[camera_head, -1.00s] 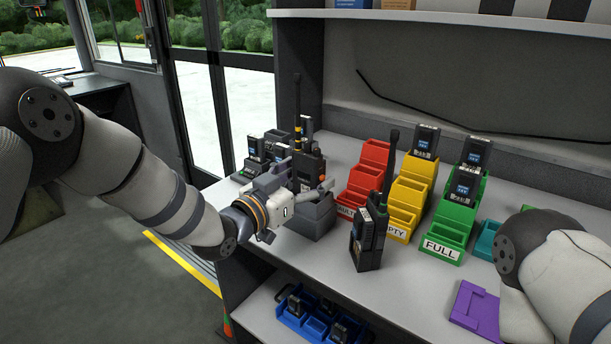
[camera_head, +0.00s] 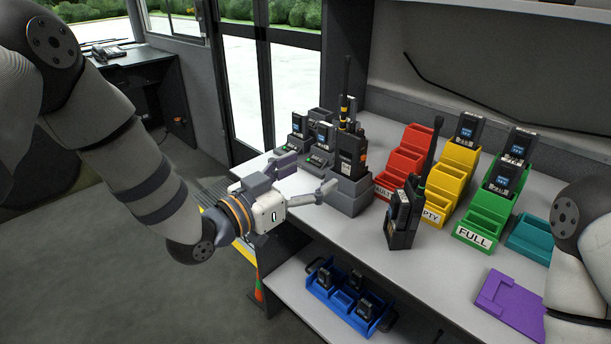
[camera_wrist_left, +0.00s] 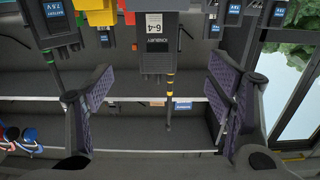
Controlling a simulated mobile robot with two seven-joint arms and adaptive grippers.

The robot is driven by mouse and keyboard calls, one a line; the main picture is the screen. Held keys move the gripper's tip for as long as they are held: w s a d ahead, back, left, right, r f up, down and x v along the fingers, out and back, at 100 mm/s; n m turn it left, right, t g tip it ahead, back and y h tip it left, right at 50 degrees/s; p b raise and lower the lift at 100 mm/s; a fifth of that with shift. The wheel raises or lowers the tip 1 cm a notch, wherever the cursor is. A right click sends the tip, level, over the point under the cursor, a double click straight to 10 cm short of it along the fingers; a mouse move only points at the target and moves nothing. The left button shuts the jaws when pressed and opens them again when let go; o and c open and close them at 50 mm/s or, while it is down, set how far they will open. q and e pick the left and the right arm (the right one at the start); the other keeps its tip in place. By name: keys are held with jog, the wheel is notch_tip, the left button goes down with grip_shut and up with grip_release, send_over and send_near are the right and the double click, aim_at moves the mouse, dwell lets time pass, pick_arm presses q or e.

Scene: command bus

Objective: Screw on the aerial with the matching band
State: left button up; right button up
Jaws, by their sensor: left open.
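A dark radio (camera_head: 350,153) stands upright in a grey holder (camera_head: 350,190) near the table's left edge. An aerial (camera_head: 346,75) with a yellow band rises at its top; I cannot tell how firmly it is seated. The left wrist view shows this radio (camera_wrist_left: 158,50) upside down, its banded aerial (camera_wrist_left: 170,100) pointing down. A second radio (camera_head: 402,222) with a black aerial (camera_head: 434,150) stands on the table to the right. My left gripper (camera_head: 306,177) is open and empty, just left of the holder, apart from the radio. My right arm shows at the right; its gripper is out of view.
Red (camera_head: 402,160), yellow (camera_head: 455,170) and green (camera_head: 490,215) stepped racks stand behind the second radio. A grey charger (camera_head: 313,143) holds batteries at the back left. A purple tray (camera_head: 512,300) lies front right. A blue bin (camera_head: 345,300) sits on the lower shelf.

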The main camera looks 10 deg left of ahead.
pick_arm(q)
jog(key=shift+s, duration=0.1)
dwell(0.4)
jog(key=s+a+f+n+g+y, duration=0.2)
jog(key=s+a+f+g+y, duration=0.15)
jog(key=s+f, duration=0.65)
jog(key=s+a+f+n+g+y, duration=0.35)
jog(key=s+f, duration=0.25)
jog(key=f, duration=0.7)
jog(key=s+a+f+g+y, duration=0.1)
jog(key=s+a+f+g, duration=0.1)
jog(key=s, duration=0.6)
jog(key=s+a+f+n+g+y, duration=0.1)
jog(key=s+a+f+g, duration=0.1)
jog(key=s, duration=0.7)
jog(key=s+a+f+n+g+y, duration=0.1)
jog(key=s+a+g, duration=0.3)
jog(key=s, duration=0.5)
jog(key=shift+s+f+g+y, duration=0.25)
jog(key=shift+f+g+y, duration=0.15)
jog(key=shift+f, duration=0.15)
